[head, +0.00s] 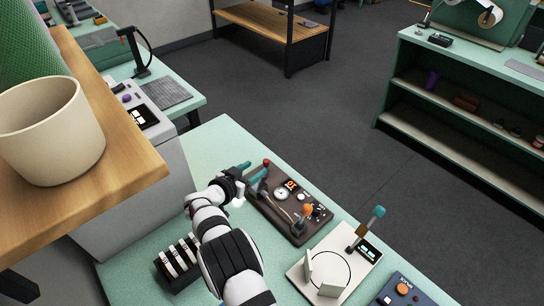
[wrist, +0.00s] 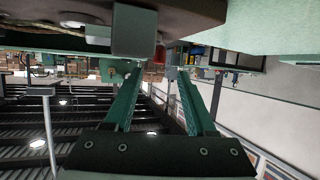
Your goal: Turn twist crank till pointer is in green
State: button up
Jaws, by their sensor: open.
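A dark brown panel (head: 297,235) lies on the pale green table and carries a small round white dial (head: 282,194), a lit orange display (head: 291,185), a red knob (head: 266,162) and an orange knob (head: 308,210). I cannot tell for sure which part is the twist crank. The pointer and any green zone are too small to read. My gripper (head: 256,174) is open at the panel's far left end, beside the red knob. In the wrist view my gripper (wrist: 156,75) shows two green fingers apart, with a grey-green block (wrist: 133,35) and the red knob (wrist: 160,52) just beyond their tips.
A white plate (head: 326,255) with a lever and lit display stands right of the panel, and a blue box (head: 402,288) with an orange knob beyond it. A black rack (head: 178,262) stands left of my arm. A beige pot (head: 52,130) stands on a wooden shelf (head: 120,150).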

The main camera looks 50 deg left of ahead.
aim_at(264, 163)
jog(key=x, duration=0.6)
grip_shut()
